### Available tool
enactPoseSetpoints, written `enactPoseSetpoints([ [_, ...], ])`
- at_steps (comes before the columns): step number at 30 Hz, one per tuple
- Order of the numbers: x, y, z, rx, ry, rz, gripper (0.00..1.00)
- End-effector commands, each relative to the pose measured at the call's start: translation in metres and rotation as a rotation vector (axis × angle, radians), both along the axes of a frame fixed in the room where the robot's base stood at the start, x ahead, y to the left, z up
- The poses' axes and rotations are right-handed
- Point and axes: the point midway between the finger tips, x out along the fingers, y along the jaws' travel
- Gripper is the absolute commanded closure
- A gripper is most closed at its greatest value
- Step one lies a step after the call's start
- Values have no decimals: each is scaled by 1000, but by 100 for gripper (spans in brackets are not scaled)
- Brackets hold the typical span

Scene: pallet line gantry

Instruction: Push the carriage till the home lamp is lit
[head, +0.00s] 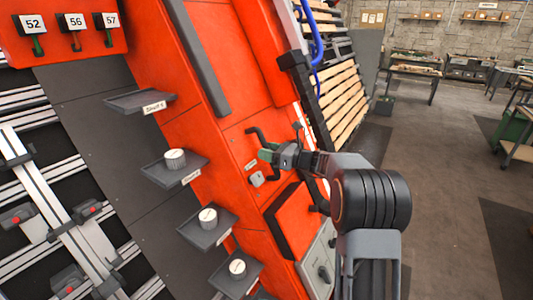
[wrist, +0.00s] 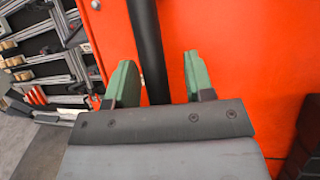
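My gripper (head: 266,154) is at the orange cabinet front, close to a black bar handle (head: 256,134). In the wrist view its two green fingers (wrist: 161,78) are apart, with a black upright bar (wrist: 148,45) between them in the picture. I see no finger touching the bar, and cannot tell its depth between them. At the left of the head view, a pale crossbeam (head: 62,212) lies over metal rails; it may be the carriage, but I cannot be sure. I cannot make out a lit home lamp.
Small grey shelves, including an empty top one (head: 128,103), jut from the dark panel left of the cabinet; several carry white round knobs or dials (head: 175,158). A wooden slatted stack (head: 342,108) stands behind the cabinet. The floor (head: 440,190) at right is open.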

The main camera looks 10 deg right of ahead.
Motion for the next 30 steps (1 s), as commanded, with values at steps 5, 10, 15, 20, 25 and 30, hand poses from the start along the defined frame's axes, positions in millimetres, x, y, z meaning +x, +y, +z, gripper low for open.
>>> enactPoseSetpoints([
  [5,-3,0,-1,0,1,6,52],
  [10,-15,-20,-3,1,1,3,52],
  [15,-36,-50,-3,-1,1,0,52],
  [20,-53,-76,-3,0,0,-2,52],
  [25,-67,-97,-2,0,0,-1,52],
  [30,-76,-109,-1,1,0,-2,52],
])
